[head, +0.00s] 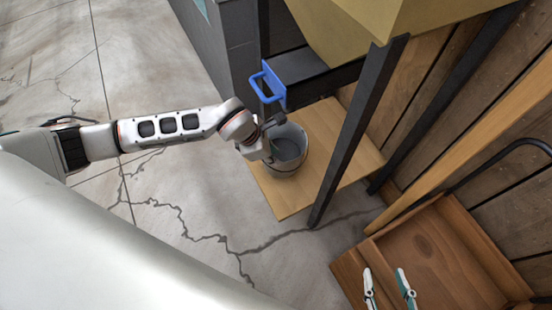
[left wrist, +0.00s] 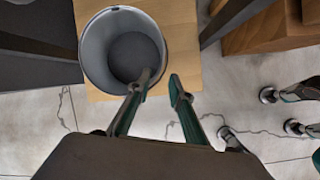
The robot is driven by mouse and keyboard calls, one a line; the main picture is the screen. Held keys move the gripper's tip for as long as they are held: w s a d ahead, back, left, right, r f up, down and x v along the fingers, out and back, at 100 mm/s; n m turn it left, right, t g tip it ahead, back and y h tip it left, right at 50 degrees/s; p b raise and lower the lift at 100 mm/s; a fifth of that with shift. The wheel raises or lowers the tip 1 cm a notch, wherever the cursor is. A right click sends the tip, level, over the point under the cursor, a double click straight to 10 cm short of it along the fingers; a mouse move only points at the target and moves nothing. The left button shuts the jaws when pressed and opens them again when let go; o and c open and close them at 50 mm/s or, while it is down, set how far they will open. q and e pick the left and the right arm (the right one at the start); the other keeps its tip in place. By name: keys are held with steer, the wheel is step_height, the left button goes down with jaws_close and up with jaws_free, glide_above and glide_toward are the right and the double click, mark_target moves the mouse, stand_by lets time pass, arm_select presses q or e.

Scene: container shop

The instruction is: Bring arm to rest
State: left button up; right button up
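My left arm reaches in from the left in the head view. Its gripper (head: 266,150) is at the near-left side of a grey bucket (head: 291,146), which stands upright on a low wooden board. In the left wrist view the left gripper's fingers (left wrist: 160,78) are apart. One finger overlaps the rim of the bucket (left wrist: 92,45) and the other shows just outside it; whether either touches the rim I cannot tell. The bucket looks empty. My right gripper (head: 387,276) shows at the bottom right of the head view, fingers apart with nothing between them, over a wooden crate.
The wooden board (head: 338,135) lies under a dark-legged frame; one leg (head: 352,140) stands right of the bucket. A blue handle (head: 268,86) sticks out just behind the left gripper. The wooden crate (head: 482,246) is at the lower right. Cracked floor (head: 180,215) is open at left.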

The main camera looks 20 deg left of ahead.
steer(key=shift+s+d+f, duration=0.15)
steer(key=shift+s+f, duration=0.05)
steer(key=shift+f, duration=0.15)
steer(key=shift+a+r, duration=0.2)
